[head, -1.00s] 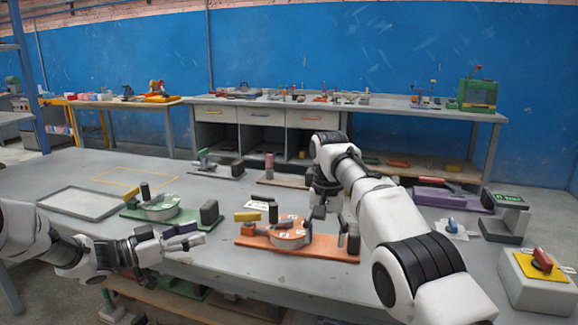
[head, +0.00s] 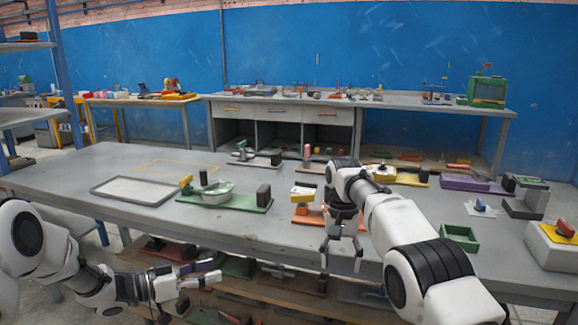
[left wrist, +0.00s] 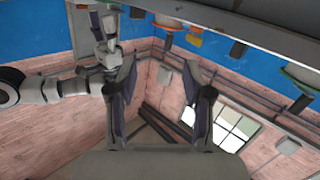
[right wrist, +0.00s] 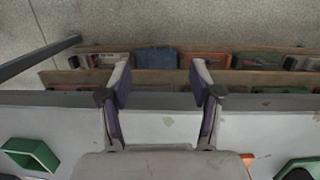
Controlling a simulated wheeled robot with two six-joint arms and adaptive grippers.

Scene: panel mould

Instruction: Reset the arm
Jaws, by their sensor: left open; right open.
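My left gripper (head: 200,278) is in front of the table's near edge and lower than the tabletop in the head view. It also shows in the left wrist view (left wrist: 162,92), with its fingers apart and nothing between them. My right gripper (head: 342,258) points down near the table's front edge, in front of an orange fixture (head: 302,218) that it and my arm partly hide. In the right wrist view the right gripper (right wrist: 161,75) has its fingers apart and is empty, with the table edge and lower shelf beneath.
The grey table (head: 130,165) holds a green fixture (head: 240,203), a grey tray (head: 134,190), a small green box (head: 459,238) and a switch box (head: 553,248). A lower shelf with several parts lies under it. The table's left part is mostly clear.

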